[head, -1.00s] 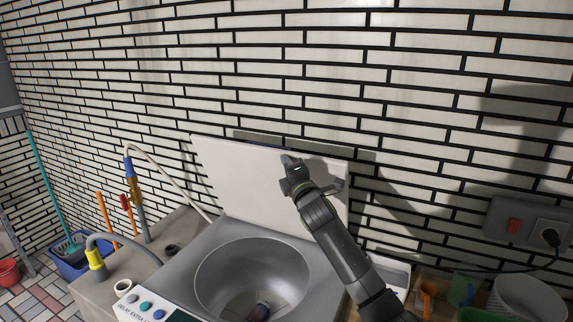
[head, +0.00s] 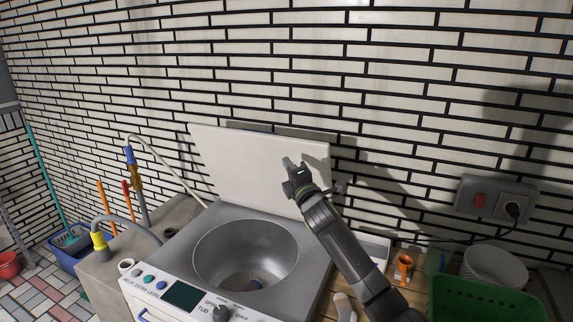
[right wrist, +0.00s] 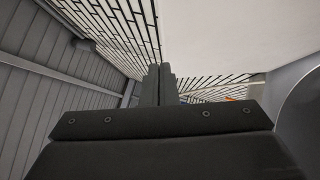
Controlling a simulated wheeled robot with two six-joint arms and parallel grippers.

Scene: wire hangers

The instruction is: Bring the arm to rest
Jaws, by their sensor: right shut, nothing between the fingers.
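My right arm reaches up from the bottom right in the head view. Its gripper (head: 289,163) is in front of the raised white lid (head: 240,165) of a top-loading washing machine (head: 320,262), above the back right of the open drum. In the right wrist view the two dark fingers (right wrist: 158,72) are together with nothing between them. The pale lid fills the upper right of that view. My left gripper is not in any view.
The steel drum (head: 210,262) has a small dark item (head: 255,285) inside. A green basket (head: 490,300), an orange scoop (head: 404,268) and a white basin (head: 496,264) stand at the right. A grey ledge with a yellow-ended hose (head: 98,240) is at the left. The brick wall is close behind.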

